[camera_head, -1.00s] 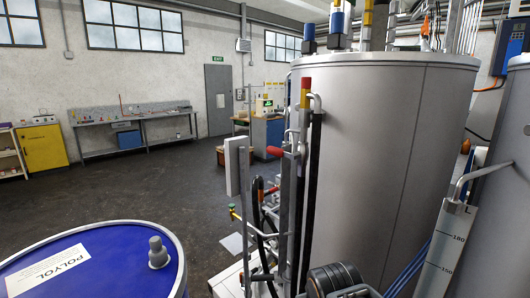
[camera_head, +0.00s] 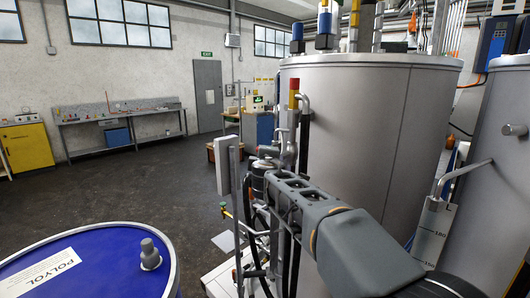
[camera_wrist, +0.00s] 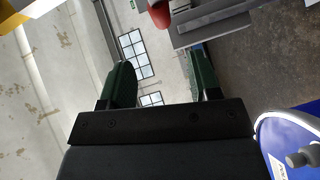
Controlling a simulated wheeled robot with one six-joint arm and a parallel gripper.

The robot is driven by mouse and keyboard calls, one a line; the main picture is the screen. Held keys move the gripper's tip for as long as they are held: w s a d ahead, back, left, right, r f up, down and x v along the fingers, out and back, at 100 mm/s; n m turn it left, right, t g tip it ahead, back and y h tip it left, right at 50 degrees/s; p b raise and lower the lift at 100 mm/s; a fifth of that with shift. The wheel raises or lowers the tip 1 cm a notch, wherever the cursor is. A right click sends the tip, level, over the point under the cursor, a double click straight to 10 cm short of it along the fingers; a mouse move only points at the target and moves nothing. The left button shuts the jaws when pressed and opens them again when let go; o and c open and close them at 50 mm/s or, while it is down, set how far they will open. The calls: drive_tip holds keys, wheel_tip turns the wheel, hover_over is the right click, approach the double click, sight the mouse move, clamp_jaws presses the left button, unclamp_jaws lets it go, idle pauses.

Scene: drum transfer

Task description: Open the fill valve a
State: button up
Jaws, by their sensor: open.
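My gripper (camera_wrist: 160,78) is open in the wrist view, its two dark green fingers apart with nothing between them. A red rounded grip (camera_wrist: 160,13), which looks like the valve's handle end, shows at the top of the wrist view, beyond the fingertips and apart from them. A grey bar (camera_wrist: 215,27) lies beside it. In the head view my arm reaches in from the lower right, and my gripper (camera_head: 262,168) is at the piping left of the large tank. There the red grip is hidden, apparently behind my arm. I cannot read any valve label.
The large grey tank (camera_head: 365,130) stands close right of my arm. A grey upright panel (camera_head: 222,165) stands just left of the piping. A blue POLYOL drum (camera_head: 95,262) is at the lower left. The floor beyond is clear up to a workbench (camera_head: 120,125).

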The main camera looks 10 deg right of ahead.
drive_tip(key=shift+p+x, duration=1.85)
drive_tip(key=shift+x, duration=4.4)
clamp_jaws()
